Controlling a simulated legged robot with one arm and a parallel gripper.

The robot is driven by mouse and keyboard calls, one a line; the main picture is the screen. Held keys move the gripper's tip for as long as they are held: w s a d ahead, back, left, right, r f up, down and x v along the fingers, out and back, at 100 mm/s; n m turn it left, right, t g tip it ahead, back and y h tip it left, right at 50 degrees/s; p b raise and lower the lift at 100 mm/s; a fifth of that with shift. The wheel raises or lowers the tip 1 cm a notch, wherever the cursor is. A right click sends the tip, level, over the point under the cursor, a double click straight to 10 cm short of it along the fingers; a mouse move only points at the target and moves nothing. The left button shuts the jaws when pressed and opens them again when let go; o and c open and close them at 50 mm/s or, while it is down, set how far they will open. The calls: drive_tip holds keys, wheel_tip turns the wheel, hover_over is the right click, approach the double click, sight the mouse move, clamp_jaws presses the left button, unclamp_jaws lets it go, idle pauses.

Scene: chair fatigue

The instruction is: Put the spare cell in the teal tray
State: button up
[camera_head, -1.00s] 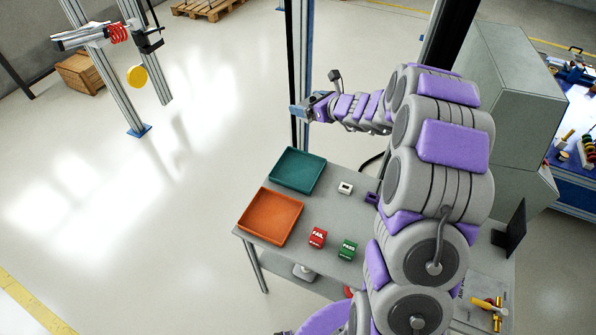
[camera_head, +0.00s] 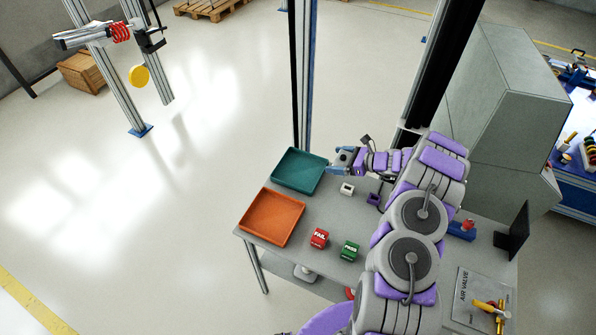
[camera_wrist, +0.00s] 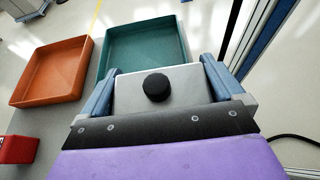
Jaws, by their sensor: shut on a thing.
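The teal tray (camera_head: 299,187) stands on the grey table at its far left corner and looks empty. It also shows in the wrist view (camera_wrist: 150,33), just beyond my gripper. My gripper (camera_head: 338,158) is beside the tray's right edge in the head view, and its height above the table is hard to tell. In the wrist view my gripper (camera_wrist: 157,88) has its two blue fingers on either side of a pale grey block with a round black knob, which I take to be the spare cell (camera_wrist: 185,82). The block's lower part is hidden.
An orange tray (camera_head: 272,217) stands beside the teal one. A red FAIL block (camera_head: 319,238), a green PASS block (camera_head: 350,250) and a small white block (camera_head: 347,189) sit on the table (camera_head: 300,262).

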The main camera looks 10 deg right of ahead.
drive_tip(key=b, duration=0.3)
hover_over(296, 170)
drive_tip(key=shift+a+f, duration=0.1)
drive_tip(key=shift+f, duration=1)
drive_tip(key=f, duration=0.3)
drive_tip(key=shift+d+b, duration=0.2)
drive_tip(key=shift+b, duration=0.2)
drive_tip(key=shift+a, duration=0.2)
drive_tip(key=o, duration=1.1)
drive_tip(key=shift+d, duration=0.1)
